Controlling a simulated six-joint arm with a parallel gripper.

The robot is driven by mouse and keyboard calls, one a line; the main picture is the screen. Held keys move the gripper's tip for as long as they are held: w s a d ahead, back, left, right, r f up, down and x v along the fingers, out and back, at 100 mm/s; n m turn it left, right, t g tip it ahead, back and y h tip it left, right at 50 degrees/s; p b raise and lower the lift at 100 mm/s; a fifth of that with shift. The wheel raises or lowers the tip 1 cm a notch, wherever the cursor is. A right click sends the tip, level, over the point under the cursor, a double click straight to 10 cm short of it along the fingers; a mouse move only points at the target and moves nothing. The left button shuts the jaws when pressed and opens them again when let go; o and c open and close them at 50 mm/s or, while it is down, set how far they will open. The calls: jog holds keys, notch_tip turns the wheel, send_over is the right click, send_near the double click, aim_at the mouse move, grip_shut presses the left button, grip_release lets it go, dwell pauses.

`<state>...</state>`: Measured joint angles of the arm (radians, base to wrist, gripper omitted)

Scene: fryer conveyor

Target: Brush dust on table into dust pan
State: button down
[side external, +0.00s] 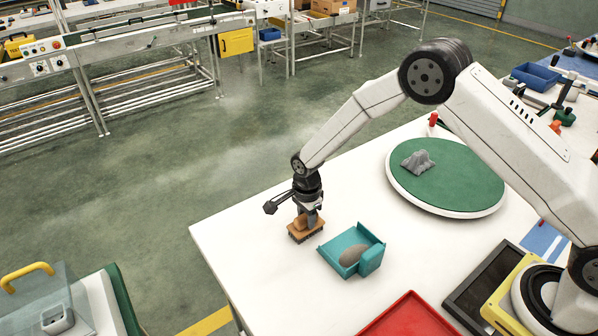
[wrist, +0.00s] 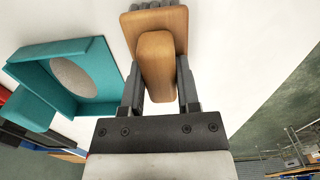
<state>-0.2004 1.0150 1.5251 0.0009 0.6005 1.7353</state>
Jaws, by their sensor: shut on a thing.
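A wooden brush (side external: 304,228) with dark bristles is held by my gripper (side external: 311,214) over the white table, left of the dust pan. In the wrist view the two fingers of my gripper (wrist: 158,92) are shut on the sides of the brush's wooden handle (wrist: 157,62). The teal dust pan (side external: 340,266) lies on the table just right of the brush, apart from it. A grey-brown patch of dust (side external: 354,254) shows inside the pan; the wrist view also shows the pan (wrist: 98,60) and this patch (wrist: 74,76). Whether the bristles touch the table cannot be told.
A green round turntable (side external: 455,180) bearing a grey part (side external: 418,161) stands at the back right of the table. A red tray (side external: 410,318) and a black tray (side external: 488,283) lie at the front right. The white table (side external: 245,250) is bare around the brush, near its left edge.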

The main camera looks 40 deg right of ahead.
jog(key=shift+d, duration=5.15)
jog(key=shift+a, duration=5.2)
jog(key=shift+a+r, duration=0.1)
jog(key=shift+a, duration=0.1)
jog(key=shift+d+r, duration=0.1)
jog(key=shift+r, duration=3.85)
jog(key=shift+d, duration=0.1)
